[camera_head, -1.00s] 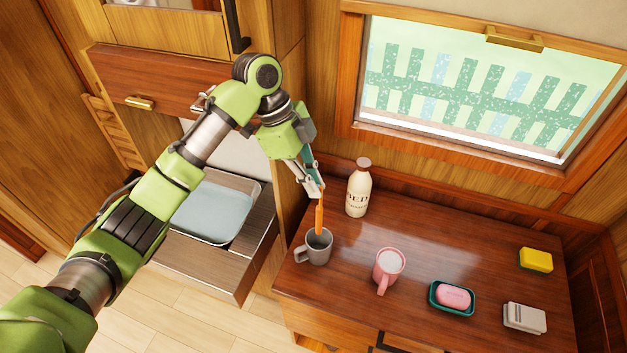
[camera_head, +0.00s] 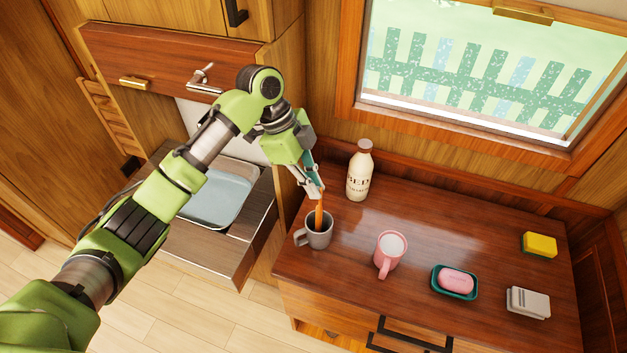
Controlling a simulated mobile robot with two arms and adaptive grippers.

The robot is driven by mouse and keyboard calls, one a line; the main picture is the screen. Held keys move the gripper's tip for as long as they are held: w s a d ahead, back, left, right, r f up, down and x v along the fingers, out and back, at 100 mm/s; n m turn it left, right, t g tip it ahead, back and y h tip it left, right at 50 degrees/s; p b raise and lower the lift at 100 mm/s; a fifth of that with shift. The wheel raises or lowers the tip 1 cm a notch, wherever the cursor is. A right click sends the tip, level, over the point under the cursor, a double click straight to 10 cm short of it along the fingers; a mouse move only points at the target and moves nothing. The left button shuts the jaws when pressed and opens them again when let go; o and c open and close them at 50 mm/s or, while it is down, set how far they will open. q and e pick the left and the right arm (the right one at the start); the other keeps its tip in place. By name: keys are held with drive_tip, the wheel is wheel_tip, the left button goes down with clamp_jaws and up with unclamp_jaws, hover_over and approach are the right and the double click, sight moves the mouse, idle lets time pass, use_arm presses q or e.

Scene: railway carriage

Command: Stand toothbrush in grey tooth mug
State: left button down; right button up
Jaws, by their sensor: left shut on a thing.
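The grey tooth mug (camera_head: 321,238) stands upright at the left end of the wooden counter, its handle to the left. My left gripper (camera_head: 316,192) is right above the mug, pointing down, shut on the toothbrush (camera_head: 319,214). The orange part of the toothbrush hangs below the fingertips, and its lower end is inside the mug's opening, hidden by the rim. A teal part shows up between the fingers. I cannot tell whether it touches the mug's bottom. My right gripper is not in view.
A cream bottle (camera_head: 359,171) stands close behind the mug. To the right are a pink mug (camera_head: 388,254), pink soap (camera_head: 456,281) in a teal dish (camera_head: 437,275), a yellow sponge (camera_head: 539,244) and a white item (camera_head: 527,302). The counter's middle back is clear.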

use_arm(q)
drive_tip(key=shift+f, duration=0.15)
drive_tip(key=c, duration=2.1)
unclamp_jaws()
drive_tip(key=v, duration=1.2)
